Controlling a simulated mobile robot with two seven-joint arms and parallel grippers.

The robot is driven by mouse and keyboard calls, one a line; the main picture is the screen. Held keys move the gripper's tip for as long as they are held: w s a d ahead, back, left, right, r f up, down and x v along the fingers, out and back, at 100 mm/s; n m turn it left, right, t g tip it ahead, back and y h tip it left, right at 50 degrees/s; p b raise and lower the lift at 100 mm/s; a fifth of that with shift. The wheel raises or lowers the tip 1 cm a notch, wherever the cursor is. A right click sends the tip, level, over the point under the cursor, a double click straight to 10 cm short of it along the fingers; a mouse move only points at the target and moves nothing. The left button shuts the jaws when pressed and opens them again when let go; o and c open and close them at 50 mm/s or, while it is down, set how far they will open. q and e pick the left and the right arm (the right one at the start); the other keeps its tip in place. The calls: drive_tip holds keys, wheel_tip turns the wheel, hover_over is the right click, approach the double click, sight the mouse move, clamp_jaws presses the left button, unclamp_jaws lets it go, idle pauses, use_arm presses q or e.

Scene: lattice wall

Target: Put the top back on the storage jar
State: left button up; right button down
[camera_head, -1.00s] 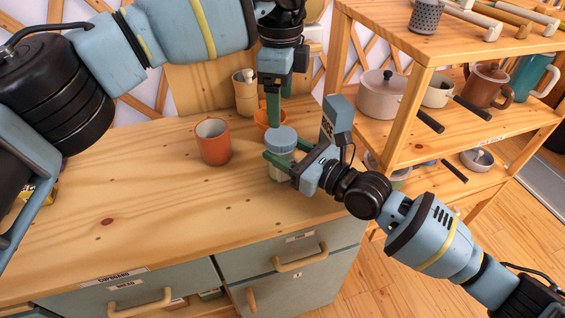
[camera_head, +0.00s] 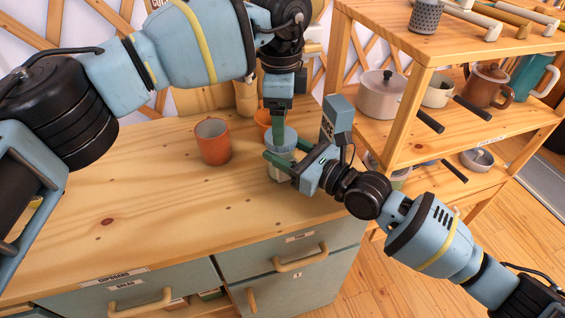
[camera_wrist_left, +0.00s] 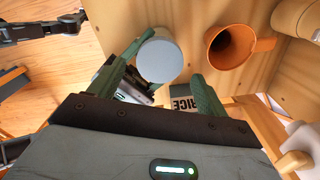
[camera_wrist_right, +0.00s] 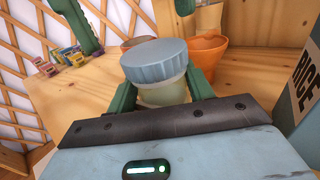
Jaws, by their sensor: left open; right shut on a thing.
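The storage jar (camera_head: 283,174) stands upright near the counter's right end, with its pale blue top (camera_head: 283,143) resting over its mouth. In the right wrist view the top (camera_wrist_right: 155,62) covers the pale jar body (camera_wrist_right: 163,95); whether it is fastened I cannot tell. My right gripper (camera_head: 289,153) is shut on the jar body from the right. My left gripper (camera_head: 278,125) points down over the top, open. In the left wrist view the round top (camera_wrist_left: 159,58) shows between its spread fingers, nearer the left one. The head view hides part of the top behind the left fingers.
An orange mug (camera_head: 213,142) stands left of the jar, and an orange pot (camera_head: 263,117) stands close behind it. A grey box marked RICE (camera_wrist_right: 303,75) is beside my right gripper. A shelf (camera_head: 450,122) with pots rises at the right.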

use_arm(q)
drive_tip(key=shift+f, duration=1.95)
